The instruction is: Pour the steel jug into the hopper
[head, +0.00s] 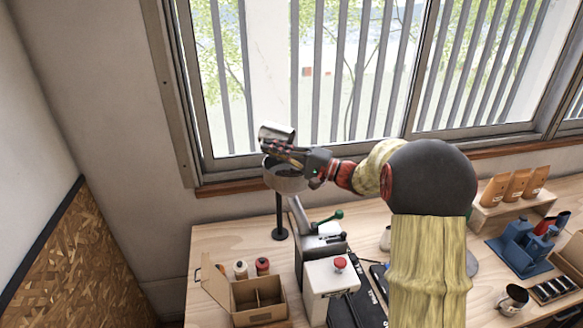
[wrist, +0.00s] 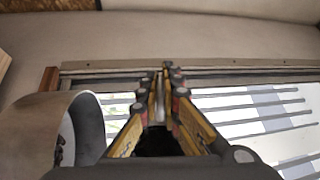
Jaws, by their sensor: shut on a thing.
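The steel jug (head: 277,131) is tipped onto its side, held up in front of the window. My gripper (head: 285,150) is shut on it, seemingly at its handle; my fingers partly cover that spot. The hopper (head: 288,182) is a grey round bowl on a dark stand, just below the gripper and jug. In the wrist view my gripper fingers (wrist: 162,100) are close together with a thin bright sliver between them. The jug's mouth and any falling beans cannot be made out.
A cardboard box (head: 262,305) and two spools are at left. Another metal cup (head: 515,298), a blue rack (head: 520,250) and brown pouches (head: 515,186) are at right.

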